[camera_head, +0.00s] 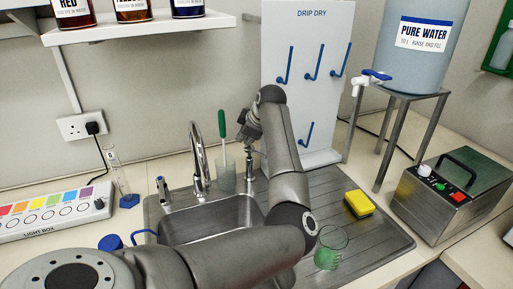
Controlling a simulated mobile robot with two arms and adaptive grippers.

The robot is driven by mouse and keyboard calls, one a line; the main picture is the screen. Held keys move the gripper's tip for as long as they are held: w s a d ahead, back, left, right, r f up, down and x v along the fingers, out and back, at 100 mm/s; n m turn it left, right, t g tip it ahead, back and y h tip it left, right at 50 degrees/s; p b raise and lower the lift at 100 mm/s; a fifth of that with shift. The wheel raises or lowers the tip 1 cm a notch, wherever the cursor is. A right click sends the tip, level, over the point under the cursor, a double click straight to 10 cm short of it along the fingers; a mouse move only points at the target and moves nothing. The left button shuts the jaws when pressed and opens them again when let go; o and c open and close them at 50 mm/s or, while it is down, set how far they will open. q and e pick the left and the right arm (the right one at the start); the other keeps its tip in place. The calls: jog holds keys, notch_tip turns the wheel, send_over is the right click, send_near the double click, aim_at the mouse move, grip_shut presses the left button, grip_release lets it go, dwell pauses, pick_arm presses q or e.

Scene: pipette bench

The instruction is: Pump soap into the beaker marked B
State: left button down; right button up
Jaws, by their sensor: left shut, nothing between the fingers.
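A clear glass beaker (330,248) with a green tint in its lower part stands on the drainboard, right of my arm's elbow. I cannot read any letter on it. My left gripper (249,146) is at the back of the sink, pointing down, with its fingers shut and empty. A small metal fitting (249,168), perhaps the soap pump, is right below the fingers. I cannot tell whether they touch it. My left arm hides part of the sink and drainboard. My right gripper is not in view.
The sink (210,222) has a tall tap (198,160). A glass holding a green-handled brush (222,124) stands behind it. A yellow sponge (358,203) lies on the drainboard. A metal box (455,190) and water-tank stand (411,97) are at right. A light box (55,212) is at left.

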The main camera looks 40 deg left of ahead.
pick_arm(q)
jog(key=shift+r, duration=0.25)
jog(key=shift+r+p, duration=0.6)
jog(key=shift+r, duration=0.05)
notch_tip(320, 180, up, 5)
jog(key=p, duration=0.3)
jog(key=shift+f, duration=0.1)
dwell(0.4)
